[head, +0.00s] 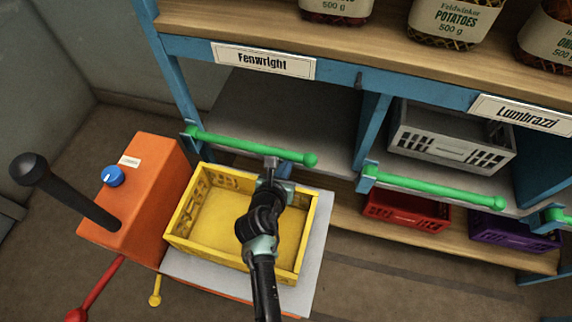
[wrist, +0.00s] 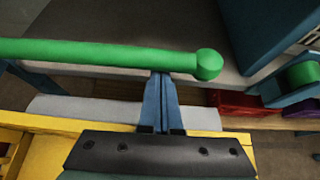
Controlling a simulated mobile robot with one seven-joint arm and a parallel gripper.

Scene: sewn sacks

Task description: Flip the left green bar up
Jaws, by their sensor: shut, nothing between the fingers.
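The left green bar (head: 250,146) lies across the front of the shelf bay under the "Fenwright" label, with a round knob at its right end. It also spans the upper left of the wrist view (wrist: 100,52). My gripper (head: 271,162) is at the bar's right part, just in front of it and near the knob. In the wrist view its fingers (wrist: 160,80) are shut and empty, with the tips at the bar's lower edge. I cannot tell whether they touch it. Another green bar (head: 435,187) runs across the bay to the right.
A yellow crate (head: 180,241) sits on the orange machine's grey platform (head: 315,245) below my arm. The bay behind the left bar is empty. A grey crate (head: 450,143) sits behind the other bar. Red (head: 405,211) and purple (head: 510,232) crates are lower right.

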